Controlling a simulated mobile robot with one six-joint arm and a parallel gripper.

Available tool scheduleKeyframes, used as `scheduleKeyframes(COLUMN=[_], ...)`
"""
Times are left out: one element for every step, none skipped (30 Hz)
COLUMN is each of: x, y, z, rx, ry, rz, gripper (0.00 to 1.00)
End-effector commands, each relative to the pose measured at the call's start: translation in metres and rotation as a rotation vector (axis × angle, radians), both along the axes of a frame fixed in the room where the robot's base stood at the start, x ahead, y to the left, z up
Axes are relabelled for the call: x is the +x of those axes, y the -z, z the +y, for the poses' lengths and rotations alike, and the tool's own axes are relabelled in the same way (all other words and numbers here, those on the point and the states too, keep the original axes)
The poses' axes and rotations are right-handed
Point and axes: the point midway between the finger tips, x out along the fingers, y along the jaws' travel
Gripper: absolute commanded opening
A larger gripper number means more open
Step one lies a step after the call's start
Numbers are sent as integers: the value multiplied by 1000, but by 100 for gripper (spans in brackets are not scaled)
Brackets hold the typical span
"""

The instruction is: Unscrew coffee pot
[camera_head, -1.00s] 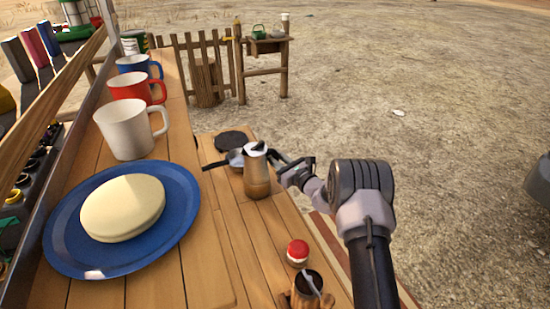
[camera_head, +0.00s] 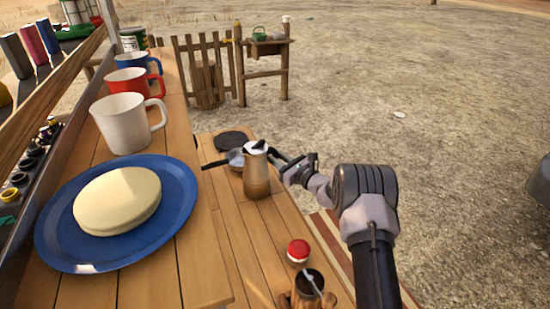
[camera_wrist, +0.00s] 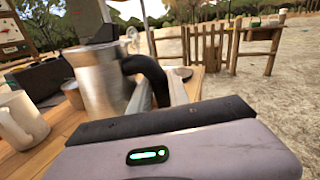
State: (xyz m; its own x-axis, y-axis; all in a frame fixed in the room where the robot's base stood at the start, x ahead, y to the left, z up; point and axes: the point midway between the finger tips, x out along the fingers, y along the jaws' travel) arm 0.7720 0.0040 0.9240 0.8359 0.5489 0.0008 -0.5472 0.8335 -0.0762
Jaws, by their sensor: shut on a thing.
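The coffee pot (camera_head: 257,172) stands upright on the lower wooden shelf, with a silver upper part, a brown-looking lower part and a dark knob on the lid. In the wrist view its metal body (camera_wrist: 98,82) and black handle (camera_wrist: 150,75) are close in front of my gripper. My gripper (camera_head: 283,162) reaches in from the right and is shut on the pot's handle. The fingertips are partly hidden behind the handle and the gripper's own body. The upper part appears to sit on the lower part.
A pan (camera_head: 236,158) and a dark round disc (camera_head: 231,137) are behind the pot. A red-topped jar (camera_head: 298,251) and an open container with a spoon (camera_head: 309,283) stand nearer. A blue plate (camera_head: 178,216) and several mugs are left. Open ground lies right.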

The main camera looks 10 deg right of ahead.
Motion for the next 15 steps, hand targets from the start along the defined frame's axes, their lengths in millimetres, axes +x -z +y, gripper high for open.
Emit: scheduleKeyframes(x=[0,0,0,0,0,0,0,0,0,0,0,0,0,0,0], y=[2,2,2,2,2,2,1,1,1,0,0,-1,-1,-1,-2], z=[1,1,1,1,1,0,0,0,0,0,0,0,0,0,0], rx=[0,-1,-1,-1,-1,0,-1,0,0,-1,0,0,0,0,0], ry=[-4,-7,-14,-20,-29,-39,-48,-55,-66,-74,-81,-91,-98,-106,-116], rz=[2,2,1,0,0,0,-1,-1,-1,-1,-1,-2,-3,-2,-2], gripper=[0,0,0,0,0,0,0,0,0,0,0,0,0,0,0])
